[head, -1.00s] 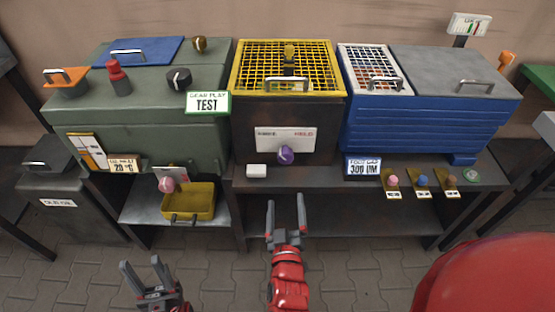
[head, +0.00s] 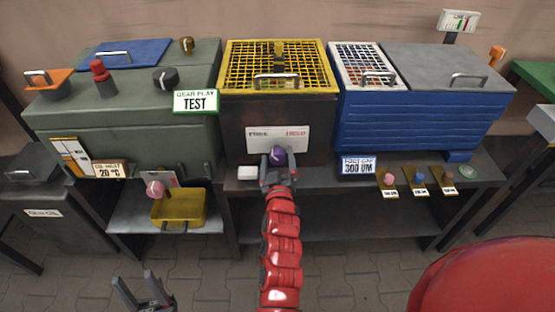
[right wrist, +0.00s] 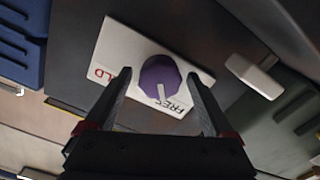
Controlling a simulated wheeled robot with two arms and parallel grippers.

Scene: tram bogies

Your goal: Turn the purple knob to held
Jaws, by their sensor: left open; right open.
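The purple knob (head: 278,156) sits on a white plate (head: 291,139) on the dark box front under the yellow grid. The plate reads FREE on the left and HELD in red on the right. In the right wrist view the plate is turned over, and the knob (right wrist: 161,80) has a white pointer mark toward the FREE lettering. My right gripper (head: 279,172) is open at the knob. Its fingertips (right wrist: 158,76) lie either side of the knob, with gaps visible; contact is not seen. My left gripper (head: 138,290) is open and empty, low at the left.
A yellow tray (head: 178,208) and a pink knob (head: 155,188) are further left. A blue box (head: 425,127) and small coloured knobs (head: 419,178) stand to the right.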

